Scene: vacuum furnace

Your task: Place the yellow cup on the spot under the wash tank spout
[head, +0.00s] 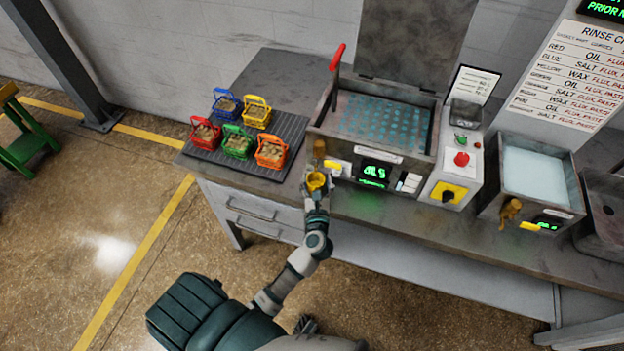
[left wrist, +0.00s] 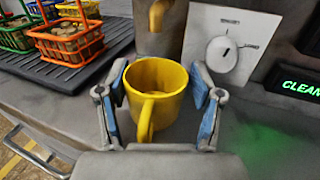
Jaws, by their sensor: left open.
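The yellow cup (head: 316,181) stands upright on the bench at the front left corner of the middle tank (head: 385,158), just in front of a brass spout (head: 319,149). In the left wrist view the cup (left wrist: 155,88) has its handle towards me, and the spout (left wrist: 157,28) is right behind it. My left gripper (head: 317,188) is open, with one blue-padded finger on each side of the cup; a small gap shows at the right finger. Whether the left pad touches is unclear. The marked spot is hidden beneath the cup. My right gripper is not in view.
Several coloured baskets of parts stand on a dark ribbed mat (head: 283,180) to the left. A red lever (head: 337,58) rises at the tank's left side. A control box (head: 456,168) and a second tank (head: 540,170) with its own spout lie right.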

